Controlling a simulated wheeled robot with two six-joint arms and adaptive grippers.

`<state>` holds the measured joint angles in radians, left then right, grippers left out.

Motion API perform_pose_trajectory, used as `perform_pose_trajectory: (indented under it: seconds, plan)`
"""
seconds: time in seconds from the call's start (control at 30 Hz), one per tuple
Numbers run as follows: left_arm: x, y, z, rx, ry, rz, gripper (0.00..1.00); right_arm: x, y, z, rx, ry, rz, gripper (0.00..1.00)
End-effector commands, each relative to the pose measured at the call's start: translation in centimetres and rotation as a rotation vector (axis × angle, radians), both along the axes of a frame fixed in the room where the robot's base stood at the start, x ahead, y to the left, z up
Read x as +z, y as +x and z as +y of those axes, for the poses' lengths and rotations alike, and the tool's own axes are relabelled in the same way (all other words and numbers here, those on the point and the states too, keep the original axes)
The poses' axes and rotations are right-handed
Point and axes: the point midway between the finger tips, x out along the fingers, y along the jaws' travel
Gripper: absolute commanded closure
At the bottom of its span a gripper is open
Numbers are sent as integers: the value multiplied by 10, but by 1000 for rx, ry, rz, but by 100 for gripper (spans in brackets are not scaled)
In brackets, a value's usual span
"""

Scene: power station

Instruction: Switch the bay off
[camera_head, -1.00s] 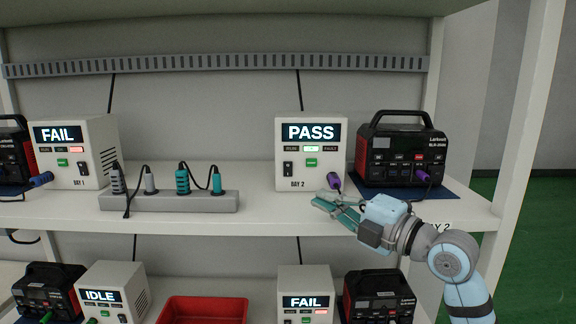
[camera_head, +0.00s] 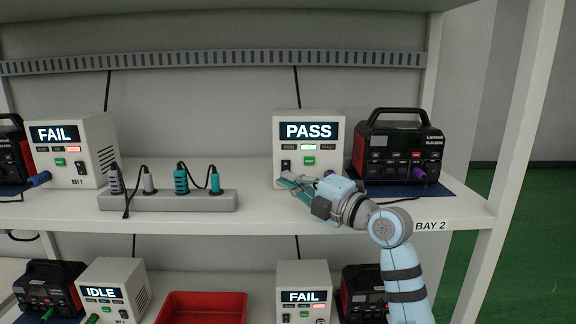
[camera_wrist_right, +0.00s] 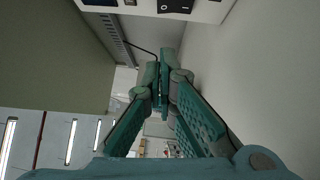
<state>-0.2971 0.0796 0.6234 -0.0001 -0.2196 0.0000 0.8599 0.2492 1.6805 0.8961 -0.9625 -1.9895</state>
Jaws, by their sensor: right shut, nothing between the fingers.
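The bay 2 tester (camera_head: 322,130) is a white box on the upper shelf with a lit PASS display. Its black rocker switch (camera_head: 286,166) is at the lower left of the front, left of a green button (camera_head: 309,160). My right gripper (camera_head: 284,181) is shut and empty, its teal fingertips in front of the tester's lower left, just below the switch. In the right wrist view the closed fingers (camera_wrist_right: 160,72) point toward the tester, and the switch (camera_wrist_right: 176,5) shows at the top edge, apart from the tips. My left gripper is not in view.
A black and red power station (camera_head: 399,140) with a purple plug (camera_head: 420,174) stands right of the tester on a blue mat. A grey power strip (camera_head: 168,200) lies to the left. The bay 1 tester (camera_head: 75,148) shows FAIL. Shelf between strip and tester is clear.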

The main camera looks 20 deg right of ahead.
Motion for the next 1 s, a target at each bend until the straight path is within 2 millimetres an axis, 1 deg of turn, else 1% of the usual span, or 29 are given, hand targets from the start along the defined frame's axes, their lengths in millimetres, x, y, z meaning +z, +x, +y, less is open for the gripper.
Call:
perform_pose_trajectory:
  seconds: [0.03, 0.07, 0.2, 0.3, 0.43, 0.67, 0.77, 0.8, 0.87, 1.0]
  plan:
    - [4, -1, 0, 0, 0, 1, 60, 3, 8, 6, 3, 3, 2, 100]
    - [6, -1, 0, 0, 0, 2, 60, 4, 13, 7, 2, 0, 3, 100]
    - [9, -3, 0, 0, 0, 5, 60, 6, 35, -1, 0, 0, 2, 100]
    - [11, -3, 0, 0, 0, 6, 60, 6, 43, -3, 1, -1, 2, 100]
    - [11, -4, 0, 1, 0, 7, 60, 6, 47, -4, 1, -1, 1, 100]
    - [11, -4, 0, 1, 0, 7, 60, 6, 47, -4, 1, -1, 1, 100]
    - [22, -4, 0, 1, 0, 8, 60, 14, 53, -5, 1, 13, 57, 100]
    - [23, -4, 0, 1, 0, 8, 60, 15, 56, -6, 1, 21, 87, 100]
    - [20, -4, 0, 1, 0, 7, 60, 11, 55, -6, 1, 20, 84, 100]
    - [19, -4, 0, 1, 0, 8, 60, 10, 55, -6, 1, 20, 84, 100]
